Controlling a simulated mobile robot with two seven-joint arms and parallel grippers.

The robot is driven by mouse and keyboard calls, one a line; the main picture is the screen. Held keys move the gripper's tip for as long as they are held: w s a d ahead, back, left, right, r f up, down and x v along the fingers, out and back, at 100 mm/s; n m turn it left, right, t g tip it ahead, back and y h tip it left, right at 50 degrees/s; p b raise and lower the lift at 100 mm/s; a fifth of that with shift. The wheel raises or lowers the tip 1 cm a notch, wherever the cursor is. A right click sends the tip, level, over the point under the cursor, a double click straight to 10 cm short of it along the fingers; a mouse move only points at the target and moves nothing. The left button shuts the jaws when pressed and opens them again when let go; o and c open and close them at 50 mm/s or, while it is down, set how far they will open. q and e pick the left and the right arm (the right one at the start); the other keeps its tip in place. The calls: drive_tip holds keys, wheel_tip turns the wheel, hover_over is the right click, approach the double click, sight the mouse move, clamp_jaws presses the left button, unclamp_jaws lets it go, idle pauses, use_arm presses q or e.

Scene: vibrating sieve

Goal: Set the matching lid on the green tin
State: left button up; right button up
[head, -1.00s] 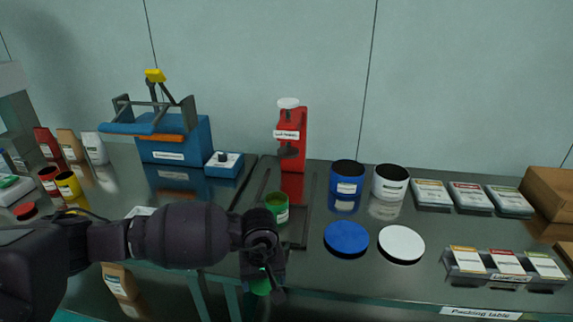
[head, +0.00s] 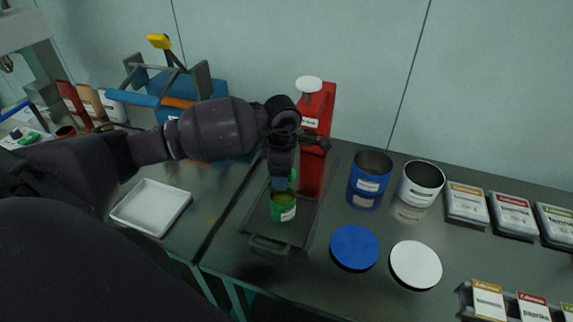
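The green tin (head: 284,207) stands upright and open on a dark tray (head: 272,246) at the front middle of the table. My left gripper (head: 287,172) is just above and behind the tin, pointing down. A small part of the green lid (head: 293,174) shows at its fingertips. The gripper hides the rest of the lid, and the lid appears held. The lid looks apart from the tin's rim. My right gripper is not in view.
A red press (head: 324,112) with a white knob stands close behind the gripper. A blue tin (head: 370,173) and white tin (head: 420,185) stand right, with blue (head: 355,247) and white (head: 415,265) lids in front. A white tray (head: 151,207) lies left.

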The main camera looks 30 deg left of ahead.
use_arm(q)
drive_tip(key=shift+s+f, duration=0.1)
drive_tip(key=shift+f, duration=0.15)
drive_tip(key=shift+f+b, duration=0.4)
drive_tip(key=shift+f, duration=0.2)
wheel_tip(320, 180, down, 4)
drive_tip(key=b, duration=0.3)
drive_tip(key=shift+f, duration=0.25)
